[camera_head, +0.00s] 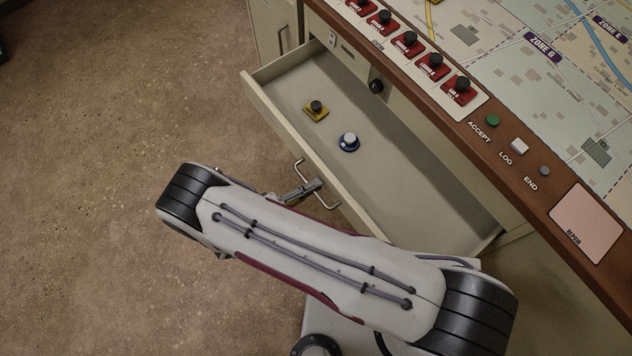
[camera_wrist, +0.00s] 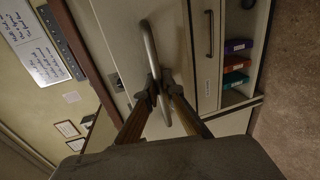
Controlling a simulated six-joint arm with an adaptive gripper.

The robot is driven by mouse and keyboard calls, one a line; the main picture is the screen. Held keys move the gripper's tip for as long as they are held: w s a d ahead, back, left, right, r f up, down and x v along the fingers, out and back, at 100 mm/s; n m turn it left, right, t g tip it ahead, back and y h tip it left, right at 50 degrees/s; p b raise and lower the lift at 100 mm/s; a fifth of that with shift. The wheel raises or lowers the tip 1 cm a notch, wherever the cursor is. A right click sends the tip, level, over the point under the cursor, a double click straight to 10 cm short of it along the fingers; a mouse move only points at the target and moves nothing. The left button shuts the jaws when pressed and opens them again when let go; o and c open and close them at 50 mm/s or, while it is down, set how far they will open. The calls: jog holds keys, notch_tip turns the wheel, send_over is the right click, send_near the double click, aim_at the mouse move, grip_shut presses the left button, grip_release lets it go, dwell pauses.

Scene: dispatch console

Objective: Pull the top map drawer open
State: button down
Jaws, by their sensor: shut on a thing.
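The top map drawer (camera_head: 400,180) stands pulled well out of the console, and its pale inside is in plain view. A bar handle (camera_head: 299,170) is on its front; in the wrist view the handle (camera_wrist: 149,42) is a curved metal bar. My gripper (camera_head: 312,187) is at the middle of the handle. In the wrist view my gripper's fingers (camera_wrist: 160,84) are closed around the bar. My arm hides part of the drawer's near lower corner in the head view.
The map console's wooden edge (camera_head: 405,80) runs above the drawer. Open floor (camera_head: 120,110) is at left.

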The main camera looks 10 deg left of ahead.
jog(key=c, duration=2.5)
grip_release()
jog(key=shift+v, duration=6)
